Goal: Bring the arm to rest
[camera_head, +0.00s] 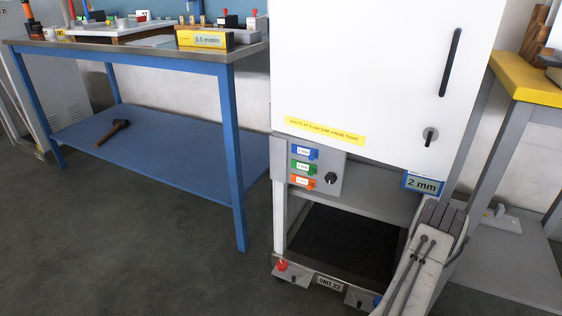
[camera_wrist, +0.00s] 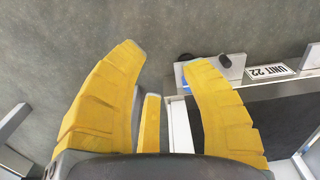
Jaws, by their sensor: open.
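My gripper (camera_wrist: 162,57) shows in the wrist view with its two ribbed yellow fingers spread apart. Nothing is held between the fingertips. A narrow yellow piece stands between the fingers lower down. Grey floor lies beyond the left finger, and the base of the dispenser frame lies beyond the right one. My arm (camera_head: 425,250) shows in the head view at the lower right, in front of the frame's right side. The gripper itself cannot be made out in the head view.
The white cabinet (camera_head: 360,70) stands close, above the open frame with the "UNIT 22" plate (camera_head: 329,282), also in the wrist view (camera_wrist: 268,71). A blue table (camera_head: 226,68) stands left; a yellow-topped bench (camera_head: 525,78) right. The floor (camera_head: 150,225) at front left is clear.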

